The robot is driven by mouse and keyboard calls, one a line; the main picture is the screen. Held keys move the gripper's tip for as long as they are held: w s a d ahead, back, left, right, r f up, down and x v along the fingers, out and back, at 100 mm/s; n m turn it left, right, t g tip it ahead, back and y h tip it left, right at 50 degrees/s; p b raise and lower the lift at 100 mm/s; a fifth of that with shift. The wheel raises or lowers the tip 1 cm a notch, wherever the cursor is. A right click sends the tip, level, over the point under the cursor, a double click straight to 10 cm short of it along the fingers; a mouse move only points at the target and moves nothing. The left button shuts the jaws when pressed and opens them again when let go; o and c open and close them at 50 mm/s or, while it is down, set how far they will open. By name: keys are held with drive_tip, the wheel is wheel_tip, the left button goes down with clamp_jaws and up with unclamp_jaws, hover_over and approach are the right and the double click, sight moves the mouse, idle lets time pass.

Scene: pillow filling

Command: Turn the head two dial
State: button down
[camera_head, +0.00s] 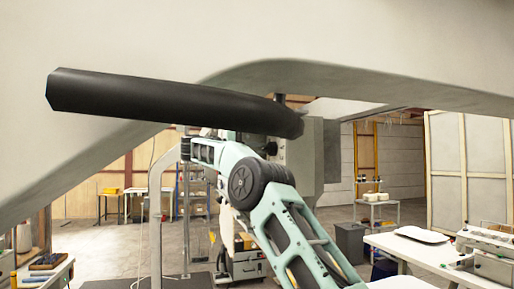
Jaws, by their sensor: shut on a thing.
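No dial that I can make out for certain shows in this view. A grey box (306,152) hangs below the large pale machine body (250,30), behind the black tube (150,98). Small dark parts sit at the box's left edge, too small to tell what they are. My arm comes up from the lower right to a round joint in front of the box's lower left. From there a link runs back to the left under the tube. My gripper and its fingertips cannot be seen, nor what they touch.
The black tube and pale body fill the top of the view, close above my arm. A pale upright post (156,215) stands left of the arm. A white table (440,255) with a machine is at the right. Open floor lies behind.

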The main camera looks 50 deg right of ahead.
drive_tip(key=n, duration=0.3)
drive_tip(key=f+n, duration=0.1)
drive_tip(key=n, duration=0.2)
drive_tip(key=shift+s+p, duration=0.1)
drive_tip(key=shift+p, duration=0.2)
drive_tip(key=shift+f, duration=0.1)
idle(0.3)
drive_tip(key=c, duration=1.5)
unclamp_jaws()
drive_tip(key=shift+a, duration=0.1)
